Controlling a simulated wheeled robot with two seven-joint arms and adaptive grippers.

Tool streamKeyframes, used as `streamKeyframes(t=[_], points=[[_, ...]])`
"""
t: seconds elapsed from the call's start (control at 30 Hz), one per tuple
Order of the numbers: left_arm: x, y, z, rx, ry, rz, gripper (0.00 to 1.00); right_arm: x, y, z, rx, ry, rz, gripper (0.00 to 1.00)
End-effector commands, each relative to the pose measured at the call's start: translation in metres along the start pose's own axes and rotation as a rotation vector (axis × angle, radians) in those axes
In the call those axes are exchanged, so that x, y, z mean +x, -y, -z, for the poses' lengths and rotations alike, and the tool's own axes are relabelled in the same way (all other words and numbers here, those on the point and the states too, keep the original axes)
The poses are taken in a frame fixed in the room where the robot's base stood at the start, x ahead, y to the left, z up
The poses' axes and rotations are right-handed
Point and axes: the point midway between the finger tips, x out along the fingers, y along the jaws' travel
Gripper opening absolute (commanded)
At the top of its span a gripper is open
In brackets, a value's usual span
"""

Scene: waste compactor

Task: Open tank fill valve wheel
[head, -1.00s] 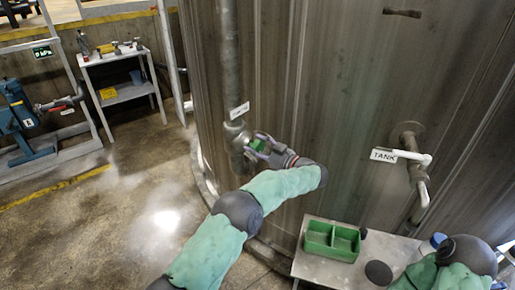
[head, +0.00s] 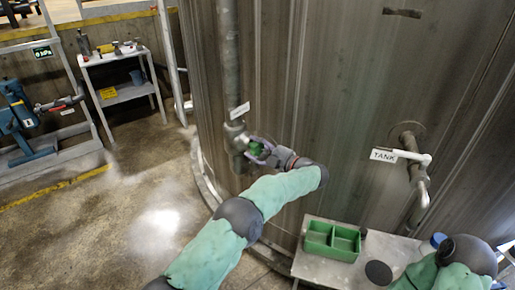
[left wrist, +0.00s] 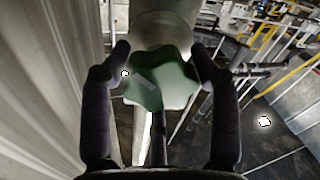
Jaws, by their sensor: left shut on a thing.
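The green valve wheel (head: 256,147) sits on the vertical pipe (head: 229,70) beside the large tank, below a small white tag (head: 239,111) whose text I cannot read. In the left wrist view the lobed wheel (left wrist: 168,82) fills the middle, in front of a pale round valve body (left wrist: 165,28). My left gripper (head: 259,150) is at the wheel, and in the left wrist view its two fingers (left wrist: 160,68) lie on either side of the wheel's rim, shut on it. My right gripper is not in view; only part of my right arm shows at the lower right.
A pipe with a white-handled tap and a "TANK" tag (head: 384,155) juts from the tank wall on the right. A metal table (head: 320,265) with a green divided tray (head: 332,254) stands below. A grey cart (head: 125,93) and blue equipment (head: 20,120) stand at left.

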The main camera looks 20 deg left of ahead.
Motion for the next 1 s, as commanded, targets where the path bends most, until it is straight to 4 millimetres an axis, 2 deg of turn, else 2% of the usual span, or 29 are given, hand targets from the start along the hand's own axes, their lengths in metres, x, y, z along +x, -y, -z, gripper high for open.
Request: streamKeyframes(t=[0.2,0.4,1.0], points=[[-0.0002,0.0020,-0.0026,-0.188,0.003,0.001,0.29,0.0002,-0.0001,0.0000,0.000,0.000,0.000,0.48],[-0.0003,0.0020,-0.0029,-0.306,0.003,0.001,0.29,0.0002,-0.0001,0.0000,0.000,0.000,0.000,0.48],[-0.0006,0.0013,-0.0029,-0.510,0.004,0.000,0.29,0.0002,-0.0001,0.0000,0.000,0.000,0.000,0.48]])
